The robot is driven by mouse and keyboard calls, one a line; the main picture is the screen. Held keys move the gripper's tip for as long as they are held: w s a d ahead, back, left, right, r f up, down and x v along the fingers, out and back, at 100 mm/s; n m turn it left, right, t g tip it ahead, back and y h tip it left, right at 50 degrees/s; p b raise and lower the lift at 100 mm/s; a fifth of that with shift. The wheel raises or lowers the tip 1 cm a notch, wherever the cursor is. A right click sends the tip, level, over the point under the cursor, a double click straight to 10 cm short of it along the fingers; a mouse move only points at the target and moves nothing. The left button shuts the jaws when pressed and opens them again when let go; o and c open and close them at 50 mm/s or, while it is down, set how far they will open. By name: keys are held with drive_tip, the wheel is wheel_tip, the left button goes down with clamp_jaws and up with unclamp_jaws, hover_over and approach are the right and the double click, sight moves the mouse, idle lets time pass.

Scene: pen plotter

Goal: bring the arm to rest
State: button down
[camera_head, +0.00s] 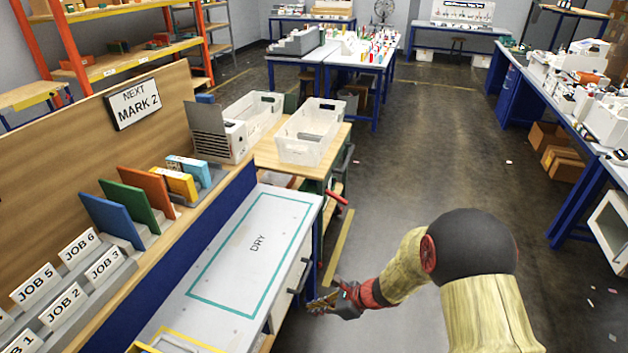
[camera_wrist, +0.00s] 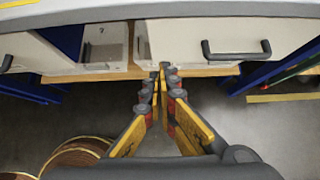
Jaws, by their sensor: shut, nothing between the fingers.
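My gripper (camera_head: 322,303) is at the lower middle of the head view, beside the front edge of the bench with the DRY area (camera_head: 258,243). It also shows in the wrist view (camera_wrist: 163,68), where its yellow and black fingers run together at the tips with nothing between them. The fingertips appear in front of the drawers under the bench. One drawer front with a dark handle (camera_wrist: 236,50) is to their right. An open drawer or compartment (camera_wrist: 100,48) is to their left. Whether the fingers touch the bench cannot be told.
The ledge at left holds job cards (camera_head: 63,305), coloured folders (camera_head: 145,195) and a NEXT MARK 2 sign (camera_head: 135,103). White bins (camera_head: 312,130) stand on a wooden-topped bench behind. The floor (camera_head: 420,130) beyond my arm is mostly clear. A blue bench (camera_head: 560,120) runs along the right.

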drive_tip(key=s+d+r+n+g+h, duration=0.1)
drive_tip(key=s+d+r+n+g, duration=0.1)
drive_tip(key=s+r+n, duration=0.35)
drive_tip(key=s+d+r+n+g+h, duration=0.1)
drive_tip(key=s+d+r+n+g, duration=0.1)
drive_tip(key=s+n, duration=0.5)
drive_tip(key=s+d+r+n+t+h, duration=0.2)
drive_tip(key=s+d+r+n, duration=0.1)
drive_tip(key=r, duration=0.6)
drive_tip(key=s+d+r+n+t+h, duration=0.2)
drive_tip(key=s+d+r+n, duration=0.1)
drive_tip(key=s+d+r, duration=0.2)
drive_tip(key=s+d+r+n+t+h, duration=0.2)
drive_tip(key=d+r, duration=0.5)
drive_tip(key=r, duration=0.6)
drive_tip(key=shift+s+n+t+h, duration=0.35)
drive_tip(key=shift+s+n, duration=0.2)
drive_tip(key=shift+s, duration=0.6)
